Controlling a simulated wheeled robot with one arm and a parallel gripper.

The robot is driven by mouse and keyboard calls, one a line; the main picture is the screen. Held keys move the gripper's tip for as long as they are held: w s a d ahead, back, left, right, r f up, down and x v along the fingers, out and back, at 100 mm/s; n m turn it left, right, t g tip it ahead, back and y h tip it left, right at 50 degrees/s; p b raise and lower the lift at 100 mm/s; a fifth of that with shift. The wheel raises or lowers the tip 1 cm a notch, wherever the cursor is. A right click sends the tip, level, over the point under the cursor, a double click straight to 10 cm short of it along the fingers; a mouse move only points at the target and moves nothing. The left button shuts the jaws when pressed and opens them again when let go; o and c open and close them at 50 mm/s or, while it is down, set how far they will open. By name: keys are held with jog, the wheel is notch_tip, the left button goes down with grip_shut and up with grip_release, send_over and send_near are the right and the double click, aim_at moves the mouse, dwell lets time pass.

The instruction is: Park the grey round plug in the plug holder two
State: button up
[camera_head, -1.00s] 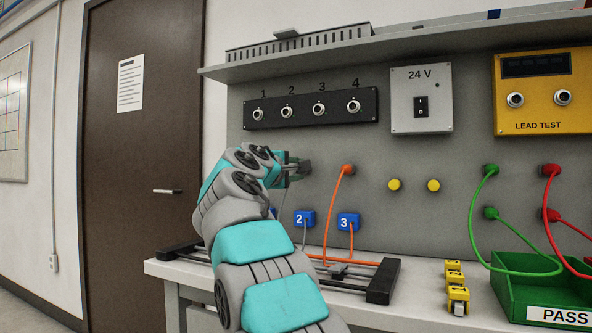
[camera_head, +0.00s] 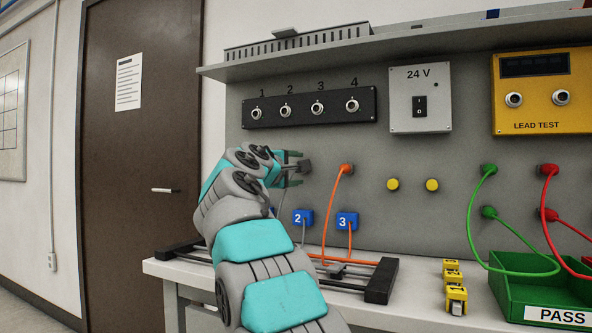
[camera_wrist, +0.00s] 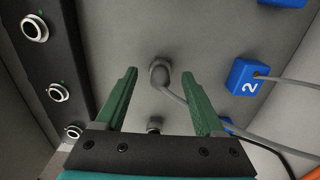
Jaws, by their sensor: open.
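The grey round plug (camera_head: 304,166) sits against the grey panel, left of the orange plug. It also shows in the wrist view (camera_wrist: 160,74), with a grey cable running from it to the right. My gripper (camera_head: 294,169) is open; in the wrist view its green fingers (camera_wrist: 160,84) stand on either side of the plug, with a gap on both sides. The plug's seat behind it is hidden, and no holder number is readable there. A blue tag marked 2 (camera_head: 303,217) is on the panel below, where a grey cable emerges.
An orange plug (camera_head: 347,169) and two yellow caps (camera_head: 393,184) are to the right on the panel. A black strip of numbered sockets (camera_head: 310,108) is above. A green PASS tray (camera_head: 515,285) and yellow blocks (camera_head: 454,285) stand on the bench.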

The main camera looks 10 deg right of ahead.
jog(key=b+v, duration=0.1)
jog(key=v, duration=0.6)
jog(key=shift+s+a, duration=0.2)
jog(key=shift+s, duration=0.1)
